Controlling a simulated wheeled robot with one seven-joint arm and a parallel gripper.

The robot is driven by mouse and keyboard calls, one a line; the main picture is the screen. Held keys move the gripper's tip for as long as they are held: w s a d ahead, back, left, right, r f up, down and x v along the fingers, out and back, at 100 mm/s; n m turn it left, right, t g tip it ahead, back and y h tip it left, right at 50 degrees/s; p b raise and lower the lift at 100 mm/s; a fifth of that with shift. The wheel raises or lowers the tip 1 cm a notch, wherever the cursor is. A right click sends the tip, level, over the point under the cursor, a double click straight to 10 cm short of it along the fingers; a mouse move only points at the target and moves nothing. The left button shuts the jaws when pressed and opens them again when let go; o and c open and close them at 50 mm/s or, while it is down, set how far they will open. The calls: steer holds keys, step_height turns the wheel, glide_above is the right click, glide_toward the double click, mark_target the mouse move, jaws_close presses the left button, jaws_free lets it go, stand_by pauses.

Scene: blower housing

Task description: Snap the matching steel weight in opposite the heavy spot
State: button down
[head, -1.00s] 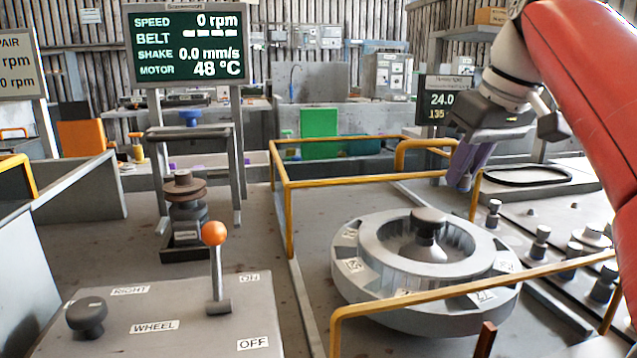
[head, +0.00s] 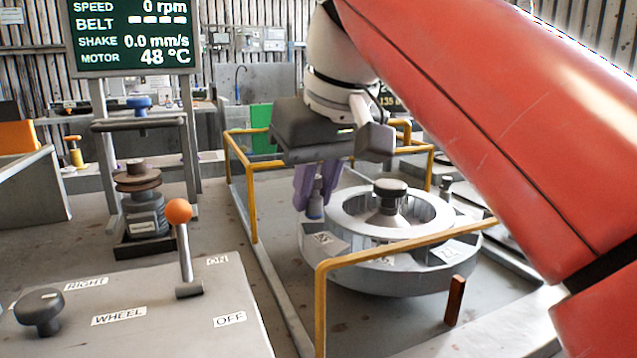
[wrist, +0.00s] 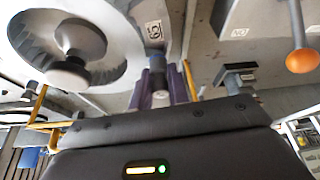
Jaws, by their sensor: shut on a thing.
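My gripper (head: 316,196) is shut on a small grey steel weight (head: 316,206), held upright between its purple fingers at the left rim of the blower wheel. The weight also shows in the wrist view (wrist: 159,97), between the fingers (wrist: 163,90). The grey wheel (head: 345,270) lies flat inside a yellow rail, with a dark-capped hub (head: 390,190) at its centre. I cannot tell whether the weight touches the rim. No heavy-spot mark is clearly readable.
A yellow guard rail (head: 405,245) crosses in front of the wheel. A reddish-brown post (head: 455,300) stands at its front. The control panel (head: 140,330) has an orange-knobbed lever (head: 180,212). The screen (head: 133,38) reads 0 rpm, 0.0 mm/s, 48 °C. My red arm hides the right side.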

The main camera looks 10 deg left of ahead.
steer(key=shift+f, duration=0.5)
